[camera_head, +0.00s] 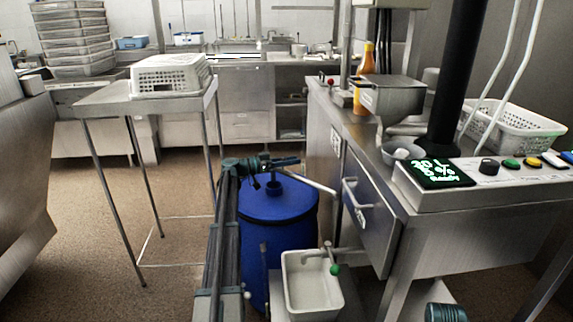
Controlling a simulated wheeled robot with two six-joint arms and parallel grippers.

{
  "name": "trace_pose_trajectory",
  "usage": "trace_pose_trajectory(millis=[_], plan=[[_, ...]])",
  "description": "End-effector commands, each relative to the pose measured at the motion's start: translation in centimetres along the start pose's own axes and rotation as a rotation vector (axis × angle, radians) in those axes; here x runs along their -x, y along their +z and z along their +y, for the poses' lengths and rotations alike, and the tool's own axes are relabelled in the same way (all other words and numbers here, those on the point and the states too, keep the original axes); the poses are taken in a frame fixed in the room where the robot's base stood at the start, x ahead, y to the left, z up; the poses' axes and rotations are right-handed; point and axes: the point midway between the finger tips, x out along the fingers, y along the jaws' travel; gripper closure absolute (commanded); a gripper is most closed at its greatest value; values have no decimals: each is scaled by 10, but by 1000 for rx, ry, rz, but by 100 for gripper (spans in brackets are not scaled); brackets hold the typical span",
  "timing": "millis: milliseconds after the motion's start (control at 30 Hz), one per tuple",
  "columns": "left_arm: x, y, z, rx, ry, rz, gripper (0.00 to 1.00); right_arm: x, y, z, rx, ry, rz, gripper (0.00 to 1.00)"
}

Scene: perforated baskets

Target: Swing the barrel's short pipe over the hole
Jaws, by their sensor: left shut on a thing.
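A blue barrel (262,232) stands on the floor in the middle, left of the steel counter. A short pale pipe (316,183) runs from above the barrel's lid out to the right and slightly down, its free end past the lid's edge. My left gripper (288,161) is above the lid, shut at the pipe's inner end; its fingers partly hide the grip. A white basin (311,284) stands in front of the barrel, with a green-knobbed tap (334,268) above it. I cannot make out a hole.
The steel counter (392,205) with a drawer handle (353,193) stands close to the barrel's right. It bears a control panel (500,175) and a white perforated basket (515,132). A steel table (108,98) with an upturned basket (170,74) is left. Open floor lies at left.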

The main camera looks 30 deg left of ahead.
Motion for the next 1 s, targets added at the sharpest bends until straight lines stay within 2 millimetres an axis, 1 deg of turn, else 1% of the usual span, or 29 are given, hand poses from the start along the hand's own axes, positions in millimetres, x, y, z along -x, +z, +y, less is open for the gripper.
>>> trace_pose_trajectory(millis=[33, 567, 600, 733, 1000], plan=[[-2, -1, -3, 0, 8, -1, 100, 0, 0, 0, 0, 0, 0, 50], [-7, -2, -5, 1, 23, -3, 100, 0, 0, 0, 0, 0, 0, 50], [-7, -2, -5, 1, 23, -2, 55, 0, 0, 0, 0, 0, 0, 50], [-7, -1, -4, 0, 24, -3, 32, 0, 0, 0, 0, 0, 0, 50], [-5, -1, -3, 0, 25, -4, 31, 0, 0, 0, 0, 0, 0, 50]])
